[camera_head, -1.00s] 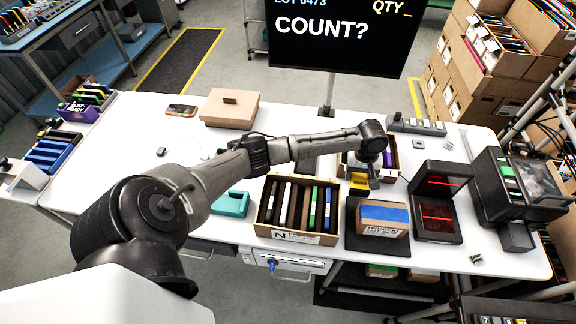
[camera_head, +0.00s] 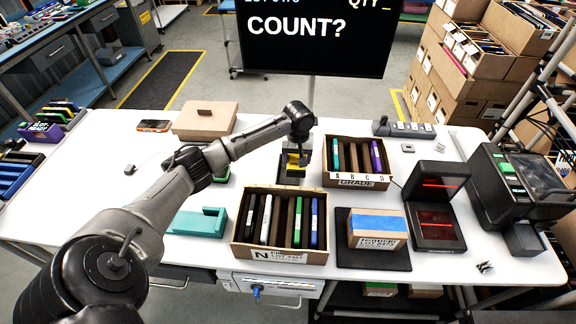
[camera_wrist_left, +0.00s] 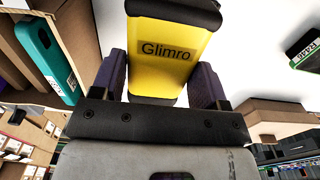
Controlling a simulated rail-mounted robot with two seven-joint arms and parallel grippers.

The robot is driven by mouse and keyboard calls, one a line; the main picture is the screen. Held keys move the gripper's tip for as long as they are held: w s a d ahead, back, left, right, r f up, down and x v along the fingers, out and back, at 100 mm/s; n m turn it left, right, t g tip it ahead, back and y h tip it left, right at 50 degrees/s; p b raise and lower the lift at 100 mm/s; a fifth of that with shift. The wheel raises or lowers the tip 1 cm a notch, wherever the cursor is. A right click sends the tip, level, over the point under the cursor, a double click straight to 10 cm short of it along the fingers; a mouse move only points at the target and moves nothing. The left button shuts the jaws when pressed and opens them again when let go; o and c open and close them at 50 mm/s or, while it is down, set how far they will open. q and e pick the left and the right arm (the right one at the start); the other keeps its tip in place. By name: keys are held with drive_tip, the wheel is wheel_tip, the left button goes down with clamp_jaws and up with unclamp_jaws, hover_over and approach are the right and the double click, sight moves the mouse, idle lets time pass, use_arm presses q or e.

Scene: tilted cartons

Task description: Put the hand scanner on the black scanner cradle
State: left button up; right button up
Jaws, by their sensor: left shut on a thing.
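My left gripper (camera_head: 294,158) is shut on the hand scanner, whose yellow body (camera_wrist_left: 165,50) reads "Glimro" and has black ends. In the wrist view it sits between the two purple-grey fingers. In the head view the yellow scanner (camera_head: 296,161) is small and partly covered by the gripper, above the table left of the GRADE carton. My right gripper is out of view.
The GRADE carton (camera_head: 357,182) stands right of the gripper, and a carton of upright cases (camera_head: 285,254) stands in front. A teal holder (camera_head: 198,221) and a brown box (camera_head: 203,134) are to the left. A taped box (camera_head: 377,240) lies on a black mat. The left tabletop is mostly clear.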

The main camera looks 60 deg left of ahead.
sight(289, 155)
use_arm(q)
drive_tip(key=a+f, duration=0.1)
drive_tip(key=a, duration=0.1)
drive_tip(key=a+f, duration=0.1)
drive_tip(key=a, duration=0.1)
drive_tip(key=shift+s+a+f+b, duration=0.1)
drive_tip(key=shift+s+f+b, duration=0.2)
drive_tip(key=shift+b, duration=0.05)
drive_tip(key=shift+f+b, duration=0.5)
drive_tip(key=shift+f, duration=1.55)
drive_tip(key=o, duration=0.8)
drive_tip(key=shift+f, duration=0.1)
wheel_tip(289, 155, up, 11)
drive_tip(key=shift+f+p, duration=0.1)
drive_tip(key=shift+p, duration=0.95)
drive_tip(key=shift+r, duration=0.8)
